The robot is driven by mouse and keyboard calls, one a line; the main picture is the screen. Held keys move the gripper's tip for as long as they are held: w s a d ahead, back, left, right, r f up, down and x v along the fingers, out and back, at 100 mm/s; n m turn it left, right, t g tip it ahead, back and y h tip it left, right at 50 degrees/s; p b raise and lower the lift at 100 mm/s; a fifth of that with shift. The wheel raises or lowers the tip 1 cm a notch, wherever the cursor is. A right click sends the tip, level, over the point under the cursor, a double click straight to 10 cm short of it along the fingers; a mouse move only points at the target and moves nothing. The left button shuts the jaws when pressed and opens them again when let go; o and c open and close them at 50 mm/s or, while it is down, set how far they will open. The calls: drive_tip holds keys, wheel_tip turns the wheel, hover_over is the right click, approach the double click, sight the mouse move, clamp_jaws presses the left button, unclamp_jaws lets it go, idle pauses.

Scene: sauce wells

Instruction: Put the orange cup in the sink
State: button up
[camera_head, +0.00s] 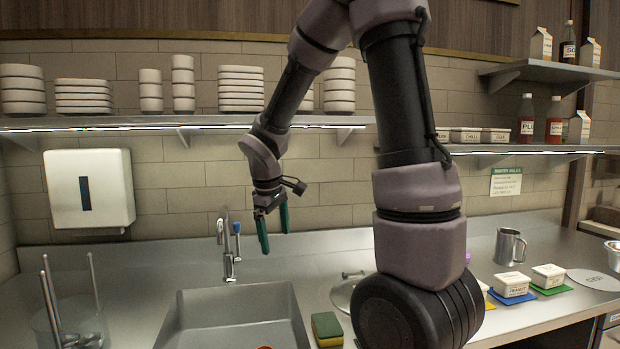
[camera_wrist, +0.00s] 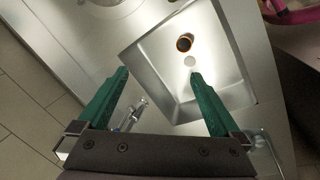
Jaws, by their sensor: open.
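The orange cup (camera_wrist: 184,43) is inside the steel sink (camera_wrist: 226,66), beside the round drain, in the wrist view. Its dark opening faces the camera. In the head view only a sliver of its orange rim (camera_head: 264,347) shows at the bottom edge, inside the sink (camera_head: 196,308). My gripper (camera_head: 274,240) hangs above the back of the sink, right of the tap, with its green fingers apart and nothing between them. In the wrist view my gripper (camera_wrist: 159,73) is open and well clear of the cup.
The tap (camera_head: 228,250) stands behind the sink. A sponge (camera_head: 327,328) lies at its right edge. A clear container with metal rods (camera_head: 75,325) stands left. Shelves (camera_head: 150,122) with stacked dishes run overhead. A steel pitcher (camera_head: 509,246) and small tubs (camera_head: 511,284) stand right.

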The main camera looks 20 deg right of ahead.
drive_tip(key=s+d+r+m+t+y, duration=0.2)
drive_tip(key=s+r+m+t+y, duration=0.1)
drive_tip(key=s+r+m, duration=0.9)
drive_tip(key=s+r+t, duration=0.1)
drive_tip(key=s+r, duration=0.3)
drive_tip(key=shift+s+d+r+t+y, duration=0.15)
drive_tip(key=shift+s+r+t+y, duration=0.15)
drive_tip(key=shift+s+t+y, duration=0.1)
